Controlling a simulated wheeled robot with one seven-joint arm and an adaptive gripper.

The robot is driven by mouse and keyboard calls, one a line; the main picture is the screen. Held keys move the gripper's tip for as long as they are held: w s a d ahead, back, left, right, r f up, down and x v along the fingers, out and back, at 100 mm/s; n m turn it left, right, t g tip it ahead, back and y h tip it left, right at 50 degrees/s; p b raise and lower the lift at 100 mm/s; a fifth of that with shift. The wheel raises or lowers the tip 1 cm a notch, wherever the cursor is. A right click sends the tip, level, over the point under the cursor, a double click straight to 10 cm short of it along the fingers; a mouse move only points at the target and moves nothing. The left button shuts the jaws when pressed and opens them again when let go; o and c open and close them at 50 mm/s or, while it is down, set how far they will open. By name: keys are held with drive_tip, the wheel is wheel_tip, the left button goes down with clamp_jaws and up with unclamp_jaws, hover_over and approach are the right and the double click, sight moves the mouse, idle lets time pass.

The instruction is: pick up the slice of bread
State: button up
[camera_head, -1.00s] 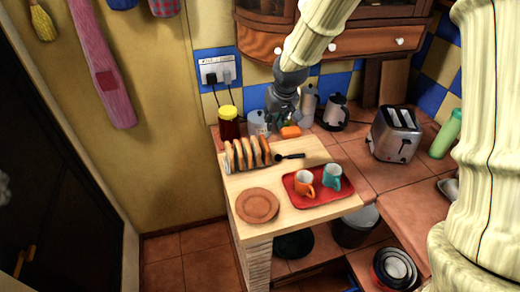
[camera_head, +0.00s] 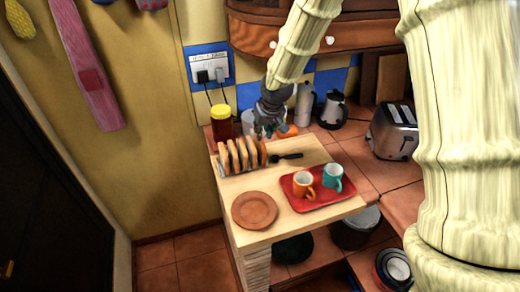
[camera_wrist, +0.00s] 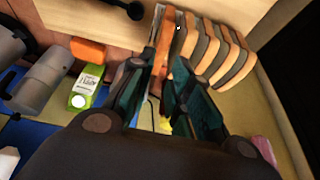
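Several slices of bread (camera_head: 241,155) stand upright in a row in a rack on the pale wooden board. In the wrist view, the nearest slice of bread (camera_wrist: 164,42) shows beyond the fingertips, with the other slices to its right. My gripper (camera_wrist: 158,88) is open, with a gap between its dark fingers and nothing held. In the head view, my gripper (camera_head: 270,122) is above the counter, behind and to the right of the rack. Its fingertips are hard to make out there.
A terracotta plate (camera_head: 254,210) and a red tray (camera_head: 318,202) with two mugs are on the board's front part. A dark-handled utensil (camera_head: 287,156) lies right of the bread. A yellow-lidded jar (camera_head: 221,124) stands behind it. A toaster (camera_head: 393,131) stands at the right.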

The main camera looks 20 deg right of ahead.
sight(262, 143)
drive_tip(key=shift+f, duration=0.3)
drive_tip(key=shift+w+f+p, duration=0.85)
drive_tip(key=shift+f+p, duration=0.2)
drive_tip(key=shift+f, duration=0.05)
drive_tip(key=shift+p+x, duration=0.4)
drive_tip(key=shift+x, duration=0.95)
clamp_jaws()
